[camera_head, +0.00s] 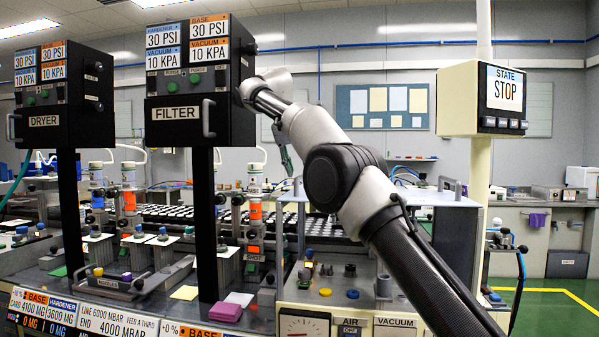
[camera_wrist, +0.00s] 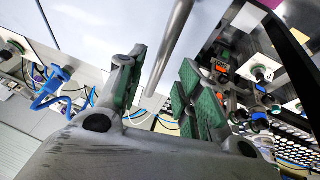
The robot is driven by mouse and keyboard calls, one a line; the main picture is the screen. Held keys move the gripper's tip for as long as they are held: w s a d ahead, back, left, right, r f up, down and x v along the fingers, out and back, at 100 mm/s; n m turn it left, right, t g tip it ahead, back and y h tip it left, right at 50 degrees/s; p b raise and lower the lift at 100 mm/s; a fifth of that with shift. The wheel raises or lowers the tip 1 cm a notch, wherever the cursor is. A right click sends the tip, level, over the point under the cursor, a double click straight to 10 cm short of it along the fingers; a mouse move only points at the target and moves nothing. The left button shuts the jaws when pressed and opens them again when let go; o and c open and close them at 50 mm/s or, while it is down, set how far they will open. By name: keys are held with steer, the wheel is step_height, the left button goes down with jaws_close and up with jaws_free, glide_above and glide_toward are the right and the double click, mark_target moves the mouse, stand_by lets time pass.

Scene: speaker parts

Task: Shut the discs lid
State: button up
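In the head view, rows of white discs (camera_head: 180,213) lie on a dark perforated bed behind the front posts. I cannot make out the discs lid for certain in the head view. In the wrist view, a smooth grey bar (camera_wrist: 171,45) runs down from the top toward the gap between my fingers, in front of a pale panel (camera_wrist: 100,22). My gripper (camera_wrist: 158,92) is open, its green pads apart; I see no contact with the bar. In the head view, my gripper (camera_head: 287,160) is partly hidden by my arm.
The FILTER box (camera_head: 178,113) on its black post stands left of my gripper, with the DRYER box (camera_head: 45,120) farther left. The STATE box (camera_head: 485,103) on its column is at the right. Green floor at the right is clear.

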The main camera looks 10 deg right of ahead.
steer(key=shift+s+a+r, duration=0.1)
steer(key=shift+s+r, duration=0.05)
steer(key=shift+r, duration=0.15)
steer(key=shift+s+a+r, duration=0.15)
steer(key=shift+s+a, duration=0.15)
steer(key=shift+s, duration=0.05)
steer(key=s+a, duration=0.7)
steer(key=s, duration=0.1)
steer(key=shift+s+a, duration=0.15)
steer(key=shift+a, duration=0.05)
